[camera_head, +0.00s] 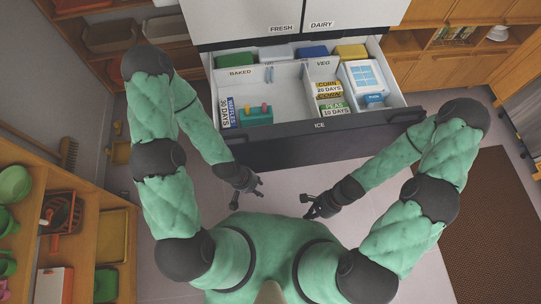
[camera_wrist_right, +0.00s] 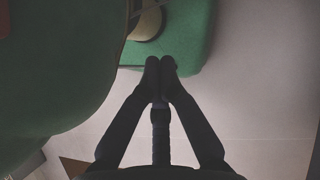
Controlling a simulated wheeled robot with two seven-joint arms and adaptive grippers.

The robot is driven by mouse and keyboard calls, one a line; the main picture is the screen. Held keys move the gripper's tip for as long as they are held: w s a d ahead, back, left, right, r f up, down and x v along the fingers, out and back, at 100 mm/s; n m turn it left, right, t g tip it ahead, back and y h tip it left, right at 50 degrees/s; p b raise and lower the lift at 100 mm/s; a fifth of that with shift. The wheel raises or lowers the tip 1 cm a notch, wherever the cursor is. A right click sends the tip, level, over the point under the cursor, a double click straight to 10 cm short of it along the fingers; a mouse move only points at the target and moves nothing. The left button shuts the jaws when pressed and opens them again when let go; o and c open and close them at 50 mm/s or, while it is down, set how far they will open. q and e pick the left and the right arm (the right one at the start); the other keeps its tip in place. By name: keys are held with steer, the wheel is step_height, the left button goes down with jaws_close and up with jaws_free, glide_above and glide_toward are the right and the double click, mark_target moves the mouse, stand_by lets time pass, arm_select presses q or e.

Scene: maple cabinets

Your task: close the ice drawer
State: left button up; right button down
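The ice drawer (camera_head: 370,139) is pulled out from the fridge, with its dark front labelled ICE facing me. It holds white compartments with food packets. My left gripper (camera_head: 248,199) is below the left part of the drawer front, apart from it, with its fingers spread and empty. My right gripper (camera_head: 305,206) is below the middle of the front, also apart from it. In the right wrist view the right gripper's fingertips (camera_wrist_right: 159,66) are together with nothing between them.
The upper fridge doors (camera_head: 290,12) labelled FRESH and DAIRY are above the drawer. A wooden shelf (camera_head: 85,205) stands at the left, and maple cabinets (camera_head: 450,65) at the right. A brown mat (camera_head: 495,220) lies on the right floor. Pale floor is clear before the drawer.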

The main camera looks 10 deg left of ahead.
steer(key=s+a+m+g+y, duration=0.1)
steer(key=s+a+m+y, duration=0.15)
steer(key=m, duration=0.35)
steer(key=m+t+y+b, duration=0.65)
steer(key=m+t, duration=0.65)
steer(key=m, duration=1.2)
glide_toward(260, 148)
steer(key=s+a+f+y+p, duration=0.1)
steer(key=a+p, duration=0.1)
steer(key=a, duration=0.1)
steer(key=w, duration=0.1)
steer(key=w+a+b, duration=0.1)
steer(key=w, duration=0.1)
steer(key=shift+w+a+f+b, duration=0.2)
steer(key=shift+w+a+b, duration=0.1)
steer(key=shift+b, duration=0.05)
steer(key=shift+w, duration=0.1)
